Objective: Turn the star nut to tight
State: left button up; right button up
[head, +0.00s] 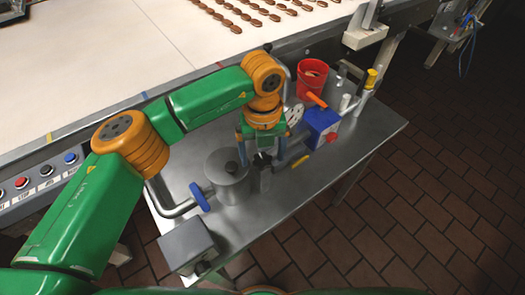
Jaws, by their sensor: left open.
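My left gripper (261,160) reaches down from the left over the metal table, with its two blue-grey fingers spread apart. A small dark knob (262,159), which looks like the star nut, shows between and just below the fingers. It sits on top of a dark upright fitting (265,180) beside the steel pot. I cannot tell whether the fingers touch the knob, and its points are too small to make out. My right gripper is not in view.
The steel lidded pot (228,180) stands left of the fitting, with a blue-handled valve (200,197) on its pipe. A blue box (321,124) and a red bucket (312,80) stand to the right. A grey box (187,246) sits at the near-left corner. The right front of the table (335,170) is clear.

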pick_arm(q)
jog(key=c, duration=1.4)
